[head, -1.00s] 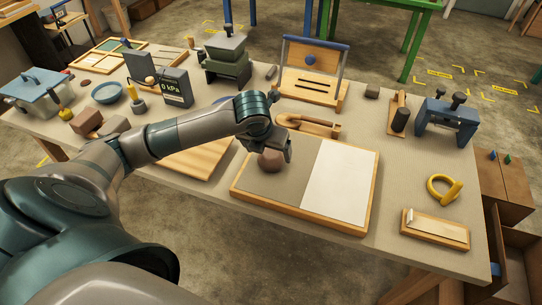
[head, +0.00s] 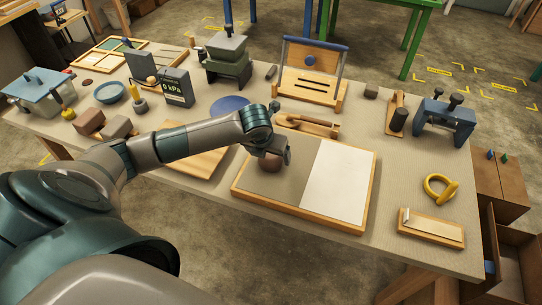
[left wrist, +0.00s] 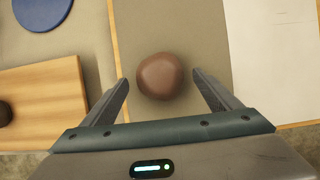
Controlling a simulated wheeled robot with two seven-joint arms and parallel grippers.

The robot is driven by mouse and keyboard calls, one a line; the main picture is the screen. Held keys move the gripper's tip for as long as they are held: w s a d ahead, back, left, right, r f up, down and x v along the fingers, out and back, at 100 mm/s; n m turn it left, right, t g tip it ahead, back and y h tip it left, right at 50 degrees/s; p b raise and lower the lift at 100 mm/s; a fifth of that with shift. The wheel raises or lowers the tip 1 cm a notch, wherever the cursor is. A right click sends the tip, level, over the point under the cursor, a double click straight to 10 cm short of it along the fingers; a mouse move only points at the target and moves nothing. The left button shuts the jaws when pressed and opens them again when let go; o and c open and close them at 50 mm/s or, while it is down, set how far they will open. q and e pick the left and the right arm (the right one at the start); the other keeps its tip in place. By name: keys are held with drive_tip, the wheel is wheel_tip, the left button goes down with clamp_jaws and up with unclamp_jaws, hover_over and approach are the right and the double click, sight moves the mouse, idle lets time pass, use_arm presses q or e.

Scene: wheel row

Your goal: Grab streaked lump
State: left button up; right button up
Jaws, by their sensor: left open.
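A rounded brown lump (head: 269,163) sits on the grey half of a wood-framed board (head: 300,212). In the left wrist view the lump (left wrist: 160,76) looks smooth and brown with faint tonal variation; clear streaks cannot be made out. My left gripper (head: 285,154) is over the lump and partly hides it in the head view. In the left wrist view its open fingers (left wrist: 160,80) stand on either side of the lump, with a gap on each side. My right gripper is not in view.
The board's other half is a white sheet (head: 336,185). A wooden-handled tool (head: 308,125) lies just behind the board. A blue disc (head: 230,106) and a wooden board (head: 195,165) are to the left.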

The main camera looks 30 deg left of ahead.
use_arm(q)
drive_tip(key=shift+x, duration=1.05)
drive_tip(key=c, duration=1.6)
drive_tip(key=shift+r, duration=0.1)
drive_tip(key=shift+c, duration=0.2)
